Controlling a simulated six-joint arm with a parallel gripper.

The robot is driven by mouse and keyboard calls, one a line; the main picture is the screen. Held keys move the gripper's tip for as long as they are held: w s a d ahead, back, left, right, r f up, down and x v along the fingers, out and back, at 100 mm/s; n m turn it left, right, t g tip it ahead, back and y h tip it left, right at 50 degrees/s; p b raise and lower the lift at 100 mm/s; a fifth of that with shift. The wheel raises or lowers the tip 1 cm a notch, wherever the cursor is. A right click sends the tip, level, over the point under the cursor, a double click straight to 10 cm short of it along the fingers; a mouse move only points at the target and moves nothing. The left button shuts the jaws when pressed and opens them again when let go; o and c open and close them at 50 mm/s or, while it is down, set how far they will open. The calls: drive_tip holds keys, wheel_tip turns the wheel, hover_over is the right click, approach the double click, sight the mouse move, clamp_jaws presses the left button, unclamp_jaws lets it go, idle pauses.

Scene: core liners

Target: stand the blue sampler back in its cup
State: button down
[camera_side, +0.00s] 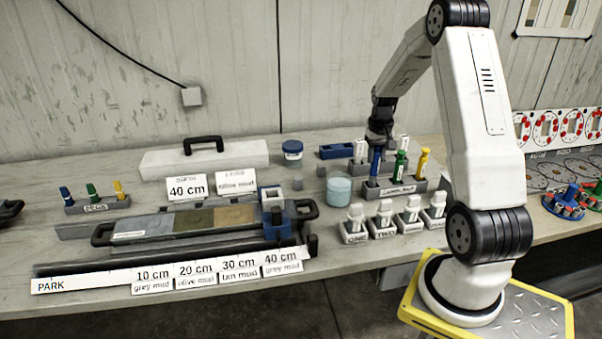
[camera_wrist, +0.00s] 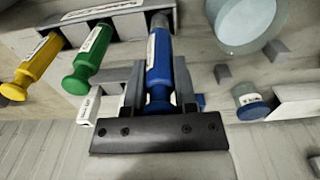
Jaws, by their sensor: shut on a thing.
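My gripper (camera_wrist: 160,88) is shut on the blue sampler (camera_wrist: 158,65), with one finger on each side of its handle. In the side view the blue sampler (camera_side: 375,162) hangs upright below my gripper (camera_side: 379,142), at the left end of the grey rack (camera_side: 404,188). The green sampler (camera_side: 398,165) and yellow sampler (camera_side: 422,162) stand in that rack to its right. In the wrist view the blue sampler's grey lower end reaches the rack's (camera_wrist: 130,27) end. I cannot tell whether it is inside its cup or just above it.
A clear beaker of pale blue liquid (camera_side: 339,190) stands close left of the rack. Several labelled white-topped blocks (camera_side: 384,216) stand in front. A blue-lidded jar (camera_side: 292,150) and a blue tray (camera_side: 337,151) are behind. The core liner bench (camera_side: 190,228) lies at left.

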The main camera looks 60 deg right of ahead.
drive_tip(key=shift+f, duration=1.4)
drive_tip(key=shift+f, duration=0.1)
drive_tip(key=shift+c, duration=1.6)
unclamp_jaws()
drive_tip(key=shift+r, duration=3.5)
drive_tip(key=shift+a, duration=0.1)
